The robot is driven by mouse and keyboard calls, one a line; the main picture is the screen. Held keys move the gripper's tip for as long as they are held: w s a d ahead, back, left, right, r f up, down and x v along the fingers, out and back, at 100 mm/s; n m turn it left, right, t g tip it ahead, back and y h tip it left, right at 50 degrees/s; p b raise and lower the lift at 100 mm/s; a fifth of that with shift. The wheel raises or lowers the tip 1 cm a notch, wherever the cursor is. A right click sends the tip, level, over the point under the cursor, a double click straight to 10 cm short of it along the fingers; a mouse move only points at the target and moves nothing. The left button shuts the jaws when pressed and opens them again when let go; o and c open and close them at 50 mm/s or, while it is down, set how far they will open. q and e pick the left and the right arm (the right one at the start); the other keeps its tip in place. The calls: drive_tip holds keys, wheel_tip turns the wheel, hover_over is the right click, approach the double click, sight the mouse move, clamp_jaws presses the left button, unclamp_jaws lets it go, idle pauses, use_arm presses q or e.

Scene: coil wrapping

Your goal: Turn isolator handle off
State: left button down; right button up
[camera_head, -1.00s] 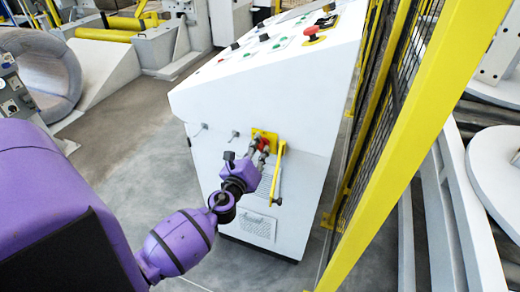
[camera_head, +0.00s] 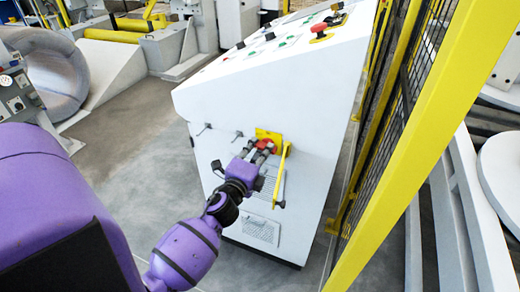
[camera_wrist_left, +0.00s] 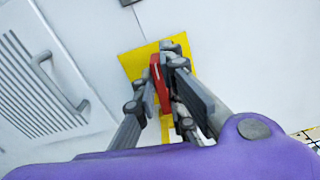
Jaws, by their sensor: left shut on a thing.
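The red isolator handle (camera_head: 266,144) sits on a yellow plate (camera_head: 268,134) on the end wall of the white control cabinet. My left gripper (camera_head: 259,150) is shut on the handle, and its fingers partly hide it in the head view. In the left wrist view, the red handle (camera_wrist_left: 158,80) stands between the two fingers (camera_wrist_left: 160,88), in front of the yellow plate (camera_wrist_left: 133,64). My right gripper is in neither view.
A yellow bar (camera_head: 283,172) hangs beside the isolator, close to the gripper. A yellow fence post (camera_head: 405,145) with dark mesh stands to the right. The cabinet's sloping top (camera_head: 270,42) carries buttons. Grey floor (camera_head: 135,130) is clear to the left.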

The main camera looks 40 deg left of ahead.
use_arm(q)
drive_tip(key=shift+n, duration=0.7)
drive_tip(key=shift+d+f, duration=0.1)
drive_tip(key=c, duration=1.8)
unclamp_jaws()
drive_tip(key=v, duration=1.2)
